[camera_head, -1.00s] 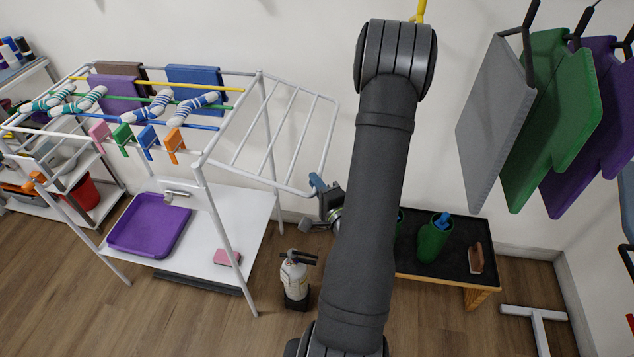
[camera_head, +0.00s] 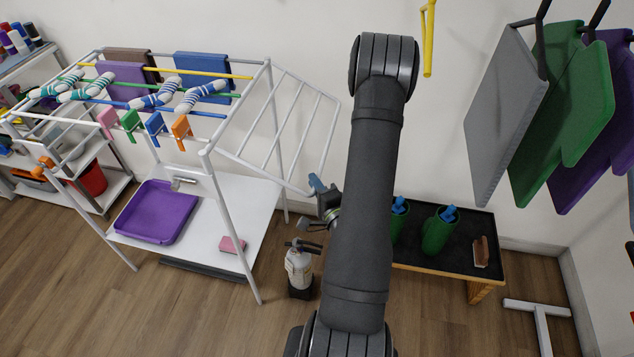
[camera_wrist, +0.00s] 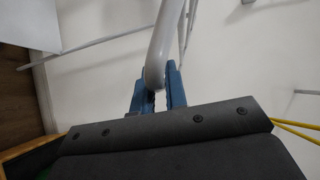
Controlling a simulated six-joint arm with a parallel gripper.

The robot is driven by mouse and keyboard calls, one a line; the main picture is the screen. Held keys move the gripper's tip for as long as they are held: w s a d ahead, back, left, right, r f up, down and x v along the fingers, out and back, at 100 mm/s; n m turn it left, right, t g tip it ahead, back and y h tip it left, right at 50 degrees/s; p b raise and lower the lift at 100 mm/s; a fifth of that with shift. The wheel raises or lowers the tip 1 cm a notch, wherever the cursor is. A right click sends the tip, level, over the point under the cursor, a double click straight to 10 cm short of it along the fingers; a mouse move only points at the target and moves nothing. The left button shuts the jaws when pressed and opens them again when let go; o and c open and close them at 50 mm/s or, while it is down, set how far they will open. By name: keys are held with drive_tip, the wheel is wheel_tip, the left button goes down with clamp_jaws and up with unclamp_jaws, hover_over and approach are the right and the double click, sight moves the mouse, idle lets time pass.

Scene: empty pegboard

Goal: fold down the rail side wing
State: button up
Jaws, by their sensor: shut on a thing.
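The rail side wing (camera_head: 325,143) is a white barred frame on the right side of the white drying rack (camera_head: 206,155). It slopes down and outward from the rack's top rail. My gripper (camera_head: 316,185) has blue fingers and is at the wing's lower outer corner. In the wrist view my gripper (camera_wrist: 159,95) is shut on the wing's white tube (camera_wrist: 158,50), with a finger on each side. My arm hides part of the space to the right of the wing.
A fire extinguisher (camera_head: 299,270) stands on the floor below the gripper. A low black-topped table (camera_head: 462,255) with green cups (camera_head: 440,232) is to the right. Boards hang at the far right. Striped socks and coloured clips are on the rack.

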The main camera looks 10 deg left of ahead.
drive_tip(key=shift+a+f, duration=0.45)
drive_tip(key=shift+f, duration=0.25)
drive_tip(key=shift+a+f, duration=0.5)
drive_tip(key=shift+f, duration=0.25)
drive_tip(key=shift+a+f, duration=0.45)
drive_tip(key=shift+f, duration=0.25)
drive_tip(key=a+f, duration=0.5)
drive_tip(key=a, duration=0.1)
drive_tip(key=shift+a+f, duration=0.15)
drive_tip(key=shift+f, duration=0.15)
drive_tip(key=shift+a+f, duration=0.45)
drive_tip(key=shift+a, duration=0.25)
drive_tip(key=shift+a+f, duration=0.4)
drive_tip(key=shift+a, duration=0.25)
drive_tip(key=o, duration=1.1)
